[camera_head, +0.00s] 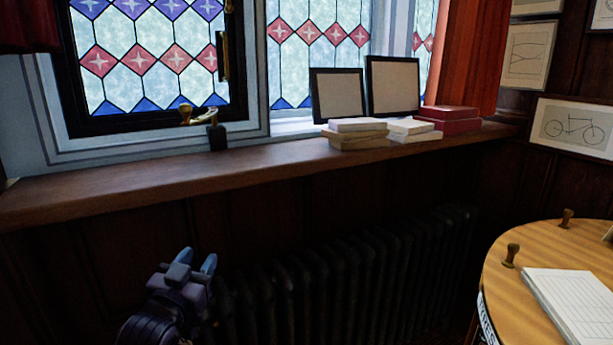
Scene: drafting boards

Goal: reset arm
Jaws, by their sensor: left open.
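My left gripper (198,262) shows at the lower left of the head view. Its two blue fingertips point up and stand apart, with nothing between them. It is below the wooden window sill and in front of the dark panelling, near the left end of the radiator. My right gripper and right arm are not in view.
A wooden sill (110,186) runs under the stained-glass windows. It bears books (357,127), red boxes (449,113) and two frames (393,86). A dark radiator (345,270) stands below. At right is a round table (510,285) with a paper stack (572,300) and stamps (511,254).

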